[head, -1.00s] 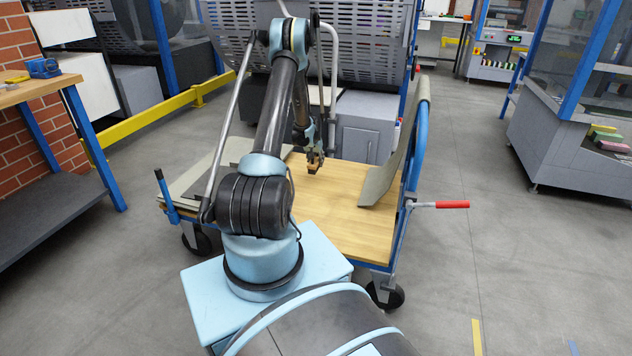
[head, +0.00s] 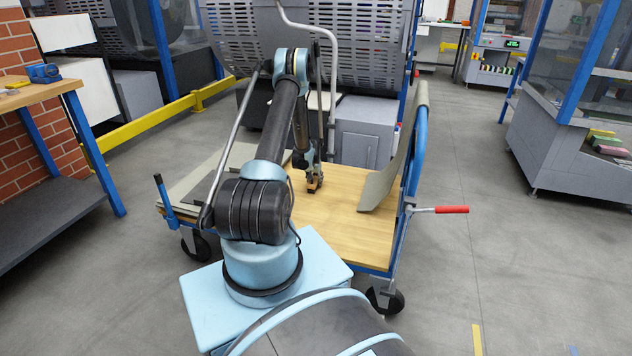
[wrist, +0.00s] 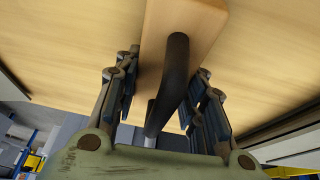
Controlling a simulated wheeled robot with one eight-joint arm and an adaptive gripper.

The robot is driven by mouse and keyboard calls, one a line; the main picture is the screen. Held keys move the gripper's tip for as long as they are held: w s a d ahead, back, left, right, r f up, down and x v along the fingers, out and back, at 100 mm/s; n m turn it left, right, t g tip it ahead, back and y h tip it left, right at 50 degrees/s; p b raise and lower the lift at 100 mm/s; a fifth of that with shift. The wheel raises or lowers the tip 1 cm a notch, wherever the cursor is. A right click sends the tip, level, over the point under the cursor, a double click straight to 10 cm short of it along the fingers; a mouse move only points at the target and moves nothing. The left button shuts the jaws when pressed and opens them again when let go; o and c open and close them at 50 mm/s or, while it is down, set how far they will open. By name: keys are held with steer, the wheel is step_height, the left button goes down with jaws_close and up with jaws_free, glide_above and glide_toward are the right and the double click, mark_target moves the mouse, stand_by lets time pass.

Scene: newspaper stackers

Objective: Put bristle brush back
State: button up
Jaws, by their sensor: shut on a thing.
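My gripper (head: 314,183) is low over the wooden deck of a blue-framed cart (head: 345,225). In the wrist view my gripper (wrist: 165,105) has its two fingers on either side of the bristle brush's dark curved handle (wrist: 176,75), and it is shut on the brush. The brush's pale wooden block (wrist: 185,18) lies beyond the fingertips, over the deck. Its bristles are hidden. In the head view the brush is small and mostly hidden by the gripper. I cannot tell whether it touches the deck.
Grey sheets (head: 205,180) lie on the deck's left side. A bent grey panel (head: 378,190) stands at its right, by a red-tipped lever (head: 452,209). A grey machine (head: 362,130) is behind. A workbench (head: 40,92) is at left. The deck's front right is clear.

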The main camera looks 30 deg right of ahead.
steer(key=o, duration=1)
steer(key=shift+f, duration=0.1)
steer(key=shift+o, duration=0.2)
